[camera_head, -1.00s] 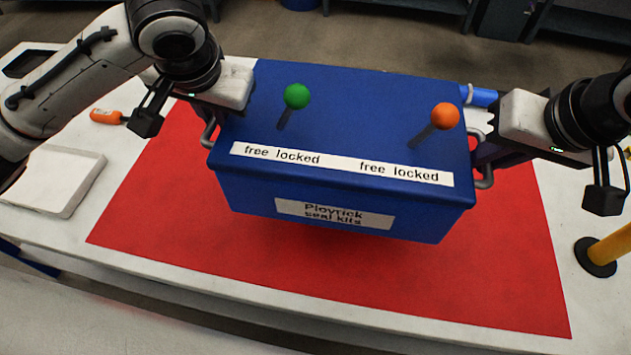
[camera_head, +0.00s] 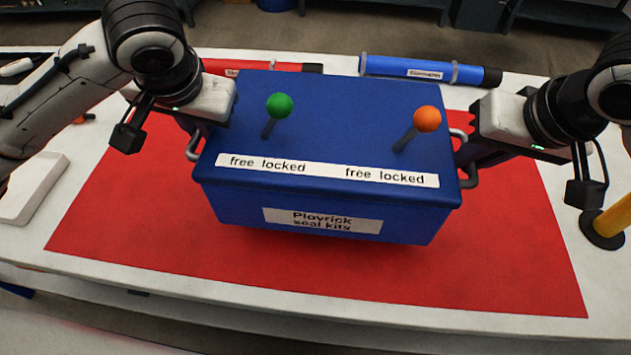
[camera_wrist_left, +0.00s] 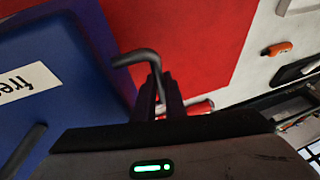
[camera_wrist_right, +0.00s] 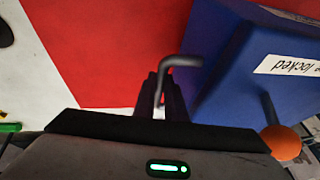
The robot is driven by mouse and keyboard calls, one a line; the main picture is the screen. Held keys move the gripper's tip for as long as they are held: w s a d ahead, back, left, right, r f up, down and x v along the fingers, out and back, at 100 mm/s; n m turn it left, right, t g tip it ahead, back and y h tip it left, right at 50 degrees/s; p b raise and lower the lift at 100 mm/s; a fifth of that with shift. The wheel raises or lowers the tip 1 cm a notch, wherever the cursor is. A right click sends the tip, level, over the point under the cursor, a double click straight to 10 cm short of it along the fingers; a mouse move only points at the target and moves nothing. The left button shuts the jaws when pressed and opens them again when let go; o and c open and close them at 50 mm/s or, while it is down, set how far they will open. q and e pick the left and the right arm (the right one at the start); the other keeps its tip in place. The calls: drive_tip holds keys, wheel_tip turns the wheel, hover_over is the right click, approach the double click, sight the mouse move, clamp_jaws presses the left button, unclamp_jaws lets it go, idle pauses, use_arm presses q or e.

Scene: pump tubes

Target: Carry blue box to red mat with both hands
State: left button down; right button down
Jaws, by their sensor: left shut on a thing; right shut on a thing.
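The blue box (camera_head: 320,195) is over the red mat (camera_head: 130,215), roughly level, with mat showing left, right and in front of it. A dark shadow lies under its front edge; I cannot tell if a gap remains. My left gripper (camera_head: 196,128) is shut on the box's left handle (camera_head: 193,148), a grey bent bar also seen in the left wrist view (camera_wrist_left: 135,58). My right gripper (camera_head: 468,155) is shut on the right handle (camera_head: 469,180), which shows in the right wrist view (camera_wrist_right: 180,61). The lid bears a green-knobbed lever (camera_head: 279,106) and an orange-knobbed lever (camera_head: 427,119).
A red tube (camera_head: 265,67) and a blue tube (camera_head: 425,69) lie behind the box. A white tray (camera_head: 30,188) is at the left. A yellow post on a black base (camera_head: 602,230) stands at the right. The mat's front strip is clear.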

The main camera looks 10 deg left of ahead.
use_arm(q)
drive_tip(key=shift+f, duration=0.65)
use_arm(e)
drive_tip(key=shift+f, duration=0.6)
use_arm(q)
drive_tip(key=shift+f+b, duration=0.15)
drive_tip(key=shift+b, duration=0.3)
use_arm(e)
drive_tip(key=shift+f, duration=0.2)
